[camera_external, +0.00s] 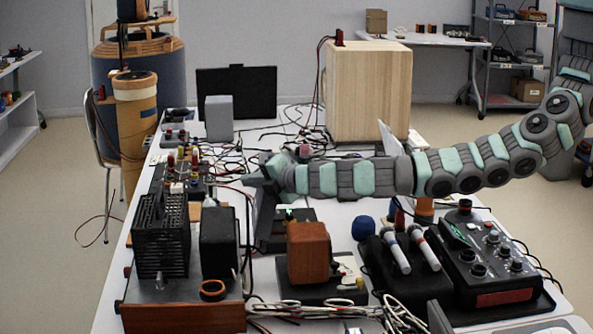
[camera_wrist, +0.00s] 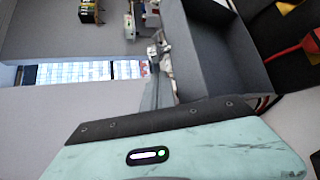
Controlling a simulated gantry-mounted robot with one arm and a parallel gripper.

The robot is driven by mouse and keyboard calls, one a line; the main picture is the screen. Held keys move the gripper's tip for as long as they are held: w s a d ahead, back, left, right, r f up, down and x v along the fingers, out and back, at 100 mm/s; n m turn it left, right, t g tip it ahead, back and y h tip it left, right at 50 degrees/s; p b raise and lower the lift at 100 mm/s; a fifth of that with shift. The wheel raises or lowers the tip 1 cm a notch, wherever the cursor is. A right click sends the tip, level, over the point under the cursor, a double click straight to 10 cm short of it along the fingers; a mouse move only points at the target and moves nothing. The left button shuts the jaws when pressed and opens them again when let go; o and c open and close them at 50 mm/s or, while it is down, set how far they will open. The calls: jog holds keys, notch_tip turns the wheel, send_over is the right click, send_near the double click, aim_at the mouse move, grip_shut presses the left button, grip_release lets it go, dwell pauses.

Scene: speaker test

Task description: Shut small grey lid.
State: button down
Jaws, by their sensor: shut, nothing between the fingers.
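A small dark grey box (camera_external: 298,236) sits on the bench, partly hidden below my arm. A grey panel (camera_external: 265,217), apparently its lid, stands steeply raised at the box's left side. My gripper (camera_external: 256,181) is shut and empty, at the upper end of this panel; I cannot tell whether they touch. In the wrist view, a grey panel with raised edges (camera_wrist: 225,48) fills the upper right, close to the gripper; I cannot tell whether it is lid or box. A narrow grey finger (camera_wrist: 157,93) shows beside it.
An orange-brown block (camera_external: 308,252) stands in front of the box, with a black unit (camera_external: 219,240) and a black finned unit (camera_external: 162,238) to the left. A control box (camera_external: 490,255) stands at the right. Loose cables cross the crowded bench.

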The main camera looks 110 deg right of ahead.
jog(key=shift+s+d+r+p, duration=0.1)
jog(key=shift+s+r+p, duration=0.25)
jog(key=shift+s, duration=0.4)
jog(key=shift+s+f, duration=0.1)
jog(key=shift+f, duration=0.05)
